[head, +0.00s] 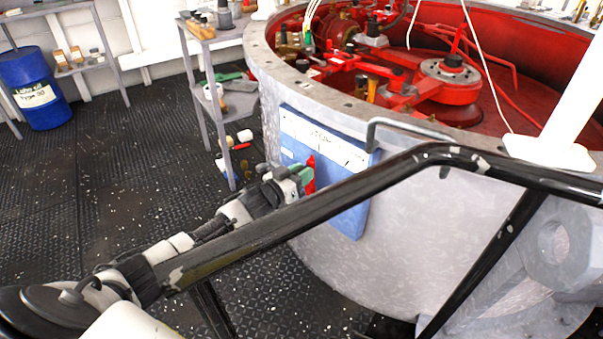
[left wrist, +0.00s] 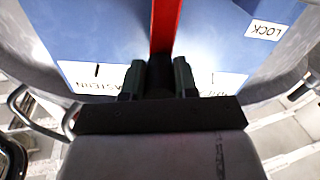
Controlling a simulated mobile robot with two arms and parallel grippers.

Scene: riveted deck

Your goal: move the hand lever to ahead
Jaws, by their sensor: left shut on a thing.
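The hand lever (head: 310,172) is a red bar on a blue panel (head: 347,222) fixed to the side of the big grey round housing. My left gripper (head: 299,178) reaches the panel from the left and is shut on the lever. In the left wrist view, the fingers of my left gripper (left wrist: 158,80) close on a dark part at the end of the red lever (left wrist: 165,25). A white label strip (head: 318,142) runs along the panel top; its words are too small or partly hidden to read. A LOCK label (left wrist: 267,30) shows in the left wrist view. My right gripper is out of view.
A black worn handrail (head: 330,200) crosses in front of the panel, close to my left arm. The open housing rim (head: 330,102) holds red machinery. A grey shelf stand (head: 196,95) with tools and a blue drum (head: 38,95) stand left. The dark deck (head: 120,180) is mostly clear.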

